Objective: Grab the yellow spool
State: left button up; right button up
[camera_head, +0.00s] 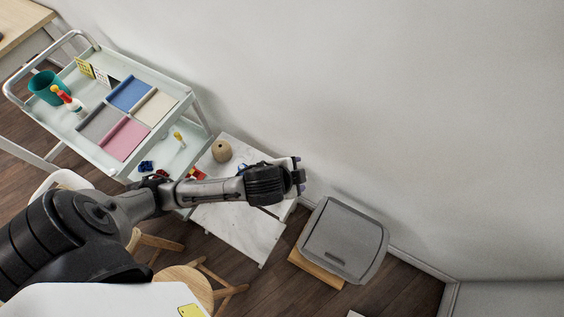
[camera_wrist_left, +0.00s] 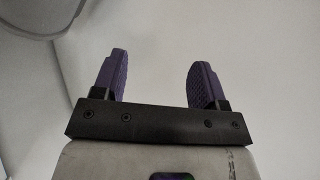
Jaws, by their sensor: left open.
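A small yellow item (camera_head: 178,136), possibly the yellow spool, is on the cart's lower level; it is too small to tell its shape. My left gripper (camera_head: 299,176) is at the end of the arm reaching across the head view, above the right end of the white marble-like surface and well to the right of the yellow item. In the left wrist view its two purple-padded fingers (camera_wrist_left: 157,75) are apart with nothing between them. No spool shows in that view. My right gripper is not in view.
A white cart (camera_head: 190,97) holds blue, cream, grey and pink panels, a teal cup (camera_head: 47,87) and a red-and-white item (camera_head: 70,101). A round tan object (camera_head: 221,151) sits on the white surface (camera_head: 240,225). A grey-lidded bin (camera_head: 344,238) stands right. Wooden stools stand below.

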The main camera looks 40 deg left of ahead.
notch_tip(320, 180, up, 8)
jog(key=p, duration=0.6)
pick_arm(q)
jog(key=s+a+f+m+g+y+b, duration=0.1)
jog(key=s+a+f+m+g, duration=0.15)
jog(key=f+m, duration=0.35)
jog(key=s+a+f+m+g+y, duration=0.1)
jog(key=s+a+f+m, duration=0.2)
jog(key=m, duration=0.6)
jog(key=w+f+m+b, duration=0.1)
jog(key=f+m, duration=0.2)
jog(key=w+d+f+m+b, duration=0.1)
jog(key=f+m, duration=0.2)
jog(key=w+f+m+h+b, duration=0.1)
jog(key=w+f+m+b, duration=0.1)
jog(key=f+m, duration=0.1)
jog(key=shift+d+f+m, duration=0.2)
jog(key=shift+f+m, duration=0.1)
jog(key=shift+m, duration=0.1)
jog(key=b+x, duration=0.2)
jog(key=x, duration=0.2)
jog(key=shift+s+a+f+b, duration=0.1)
jog(key=shift+s+a+b, duration=0.1)
jog(key=shift+b, duration=0.15)
jog(key=shift+w+f, duration=0.25)
jog(key=shift+f, duration=0.2)
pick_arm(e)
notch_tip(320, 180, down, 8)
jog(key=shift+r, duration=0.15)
